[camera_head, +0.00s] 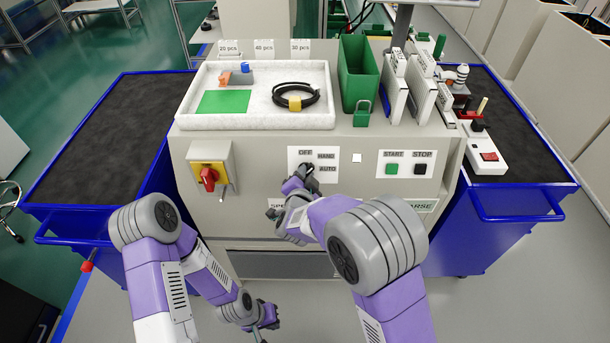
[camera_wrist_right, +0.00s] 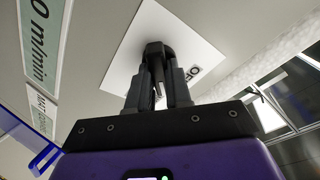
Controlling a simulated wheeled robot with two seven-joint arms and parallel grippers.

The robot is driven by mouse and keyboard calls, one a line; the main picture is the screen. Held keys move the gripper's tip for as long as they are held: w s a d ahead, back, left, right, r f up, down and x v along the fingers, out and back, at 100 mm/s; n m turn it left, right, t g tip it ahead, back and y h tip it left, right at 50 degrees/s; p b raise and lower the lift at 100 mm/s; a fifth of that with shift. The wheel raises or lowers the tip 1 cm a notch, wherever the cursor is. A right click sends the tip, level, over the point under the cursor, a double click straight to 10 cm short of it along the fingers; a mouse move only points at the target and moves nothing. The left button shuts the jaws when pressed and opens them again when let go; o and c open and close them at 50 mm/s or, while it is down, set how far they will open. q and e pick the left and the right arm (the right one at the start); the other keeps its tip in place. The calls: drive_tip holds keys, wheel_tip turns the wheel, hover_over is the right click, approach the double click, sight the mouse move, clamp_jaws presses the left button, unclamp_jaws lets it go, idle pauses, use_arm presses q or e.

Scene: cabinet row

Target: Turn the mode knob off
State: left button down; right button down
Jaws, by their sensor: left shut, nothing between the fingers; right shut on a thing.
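The mode knob (camera_head: 307,169) is black and sits on a white plate (camera_head: 325,153) marked OFF, HAND and AUTO on the front of the grey cabinet. My right gripper (camera_head: 297,182) is at the knob and shut on it. In the right wrist view, the fingers (camera_wrist_right: 157,85) close on both sides of the dark knob (camera_wrist_right: 156,52), with part of the OFF label showing to the right. The fingers hide much of the knob, so I cannot tell where it points. My left gripper (camera_head: 266,318) is shut and empty, low in front of the cabinet.
A red rotary switch (camera_head: 208,177) on a yellow plate is left of the knob. A green START button (camera_head: 391,169) and black STOP button (camera_head: 420,169) are to its right. A white tray (camera_head: 190,115) and green bin (camera_head: 357,75) stand on top. Blue carts flank the cabinet.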

drive_tip(key=shift+n, duration=0.4)
drive_tip(key=n+p, duration=0.1)
drive_tip(key=n, duration=0.3)
drive_tip(key=n+y+p, duration=0.1)
drive_tip(key=n+p, duration=0.1)
drive_tip(key=n, duration=0.2)
drive_tip(key=shift+n+y+p, duration=0.3)
drive_tip(key=shift+n, duration=0.1)
drive_tip(key=c, duration=1)
unclamp_jaws()
drive_tip(key=shift+c, duration=0.2)
drive_tip(key=p+v, duration=0.1)
drive_tip(key=v, duration=0.6)
drive_tip(key=shift+s, duration=0.3)
